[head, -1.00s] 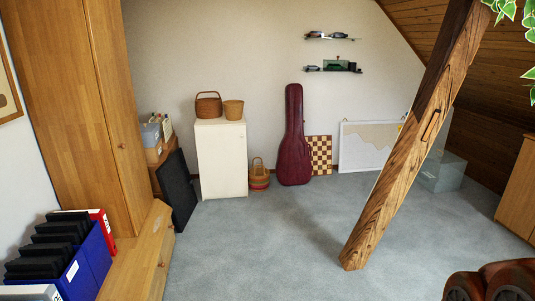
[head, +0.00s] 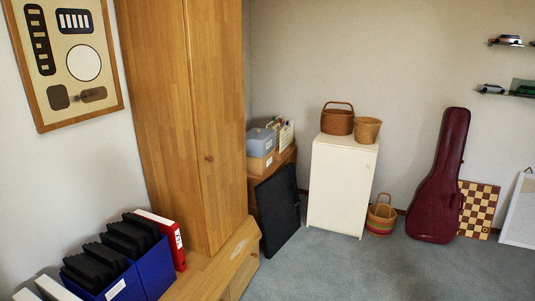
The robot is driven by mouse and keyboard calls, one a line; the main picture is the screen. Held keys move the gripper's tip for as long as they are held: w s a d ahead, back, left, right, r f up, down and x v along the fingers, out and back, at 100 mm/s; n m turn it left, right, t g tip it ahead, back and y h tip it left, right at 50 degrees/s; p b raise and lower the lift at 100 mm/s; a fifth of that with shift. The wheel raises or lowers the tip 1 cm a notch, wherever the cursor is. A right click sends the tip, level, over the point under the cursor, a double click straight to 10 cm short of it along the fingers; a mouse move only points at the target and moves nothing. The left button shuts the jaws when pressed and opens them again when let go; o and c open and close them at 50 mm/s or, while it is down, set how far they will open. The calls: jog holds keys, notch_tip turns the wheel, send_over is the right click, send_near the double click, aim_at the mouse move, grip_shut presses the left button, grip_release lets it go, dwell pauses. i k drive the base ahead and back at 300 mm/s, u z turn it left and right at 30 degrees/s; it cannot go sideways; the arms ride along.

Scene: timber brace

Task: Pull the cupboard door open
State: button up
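A tall wooden cupboard (head: 175,110) stands at the left of the middle in the head view. Its narrow door (head: 222,115) faces right and looks shut. A small round wooden knob (head: 209,159) sits on that door. A low white cabinet (head: 341,185) stands further back to the right, with no handle that I can make out. My gripper is not in view.
A low wooden unit (head: 215,273) runs along the cupboard's foot, with blue file boxes (head: 158,268) and a red binder (head: 166,238) on it. A black panel (head: 278,212) leans beside the cupboard. Grey carpet (head: 370,272) is clear at the lower right.

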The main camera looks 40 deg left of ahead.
aim_at(213, 28)
jog(key=u, duration=0.4)
jog(key=i, duration=1.45)
jog(key=u, duration=1.8)
jog(key=i, duration=0.9)
jog(key=u, duration=1.15)
jog(key=i, duration=0.45)
jog(key=u, duration=0.1)
